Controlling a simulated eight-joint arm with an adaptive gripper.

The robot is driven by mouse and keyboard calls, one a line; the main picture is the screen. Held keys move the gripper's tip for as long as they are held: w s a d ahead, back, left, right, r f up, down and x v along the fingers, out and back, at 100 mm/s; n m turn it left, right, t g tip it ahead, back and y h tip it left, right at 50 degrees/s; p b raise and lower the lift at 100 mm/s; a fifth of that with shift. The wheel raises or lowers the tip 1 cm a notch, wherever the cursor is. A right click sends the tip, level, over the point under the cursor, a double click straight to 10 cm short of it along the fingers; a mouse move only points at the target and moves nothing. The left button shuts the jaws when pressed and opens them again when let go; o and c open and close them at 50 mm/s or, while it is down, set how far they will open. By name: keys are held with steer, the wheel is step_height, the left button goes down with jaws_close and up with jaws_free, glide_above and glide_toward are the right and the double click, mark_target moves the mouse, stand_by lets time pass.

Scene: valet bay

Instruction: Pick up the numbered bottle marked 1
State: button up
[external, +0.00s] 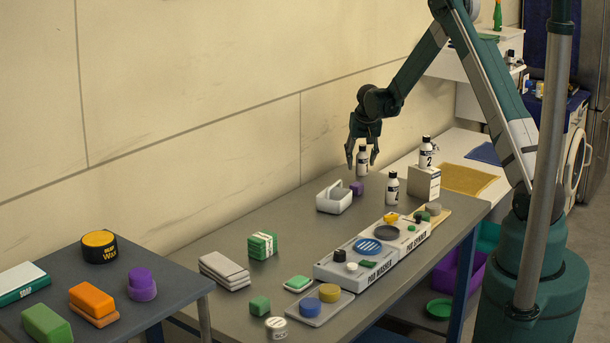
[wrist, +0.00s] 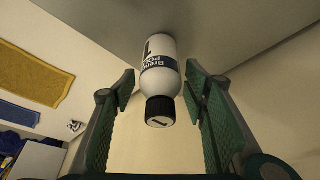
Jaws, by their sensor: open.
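The white bottle marked 1 (wrist: 160,75), with a black cap, stands between the two fingers of my open gripper (wrist: 158,86) in the wrist view. Its black-cap end points toward the camera, and a 1 shows on cap and label. Gaps show between the bottle and both fingers. In the external view the bottle (external: 362,166) stands at the far end of the grey table, with my gripper (external: 362,157) pointing down over it, a finger at each side.
Another white bottle (external: 392,188) stands nearby, its number unclear. A bottle marked 2 (external: 426,155) stands on a box (external: 424,183). A white caddy (external: 335,200) and a purple object (external: 356,188) are in front. The wall is close behind.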

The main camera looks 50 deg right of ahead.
steer(key=shift+c, duration=0.7)
steer(key=c, duration=1)
steer(key=shift+r, duration=0.1)
steer(key=shift+r, duration=4.95)
